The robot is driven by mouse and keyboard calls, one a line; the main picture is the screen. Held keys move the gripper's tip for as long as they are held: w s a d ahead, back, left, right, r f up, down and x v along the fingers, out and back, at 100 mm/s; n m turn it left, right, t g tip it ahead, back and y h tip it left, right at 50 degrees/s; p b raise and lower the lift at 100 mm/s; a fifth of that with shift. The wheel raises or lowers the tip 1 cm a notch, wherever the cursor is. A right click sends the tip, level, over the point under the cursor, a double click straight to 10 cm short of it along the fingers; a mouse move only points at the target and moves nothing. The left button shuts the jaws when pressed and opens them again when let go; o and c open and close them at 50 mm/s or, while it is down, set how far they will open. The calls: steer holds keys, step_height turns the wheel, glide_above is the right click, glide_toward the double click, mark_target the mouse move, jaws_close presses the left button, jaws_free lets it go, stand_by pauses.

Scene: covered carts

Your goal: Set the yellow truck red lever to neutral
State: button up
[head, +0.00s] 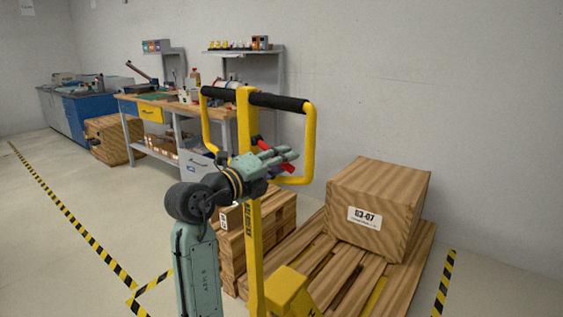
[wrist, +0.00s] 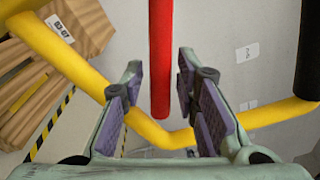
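The yellow truck (head: 255,235) stands in the middle of the head view, with a yellow loop handle and black grips on top. Its red lever (head: 264,145) shows just above my gripper (head: 290,158), inside the loop. In the wrist view the red lever (wrist: 160,60) comes down from the top edge, and its lower end lies between the fingers in the picture. My gripper (wrist: 158,95) is open, with a finger on each side of the lever and gaps on both sides. The yellow handle bar (wrist: 165,135) crosses behind. The lever's pivot is mostly hidden by my gripper.
A wooden crate (head: 375,210) marked 03-07 sits on a pallet (head: 410,255) at the right. Another wooden stack (head: 275,215) stands behind the truck. A workbench (head: 130,100) is at the back left. The floor at the left is clear, with striped tape.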

jaws_close()
stand_by(0.6)
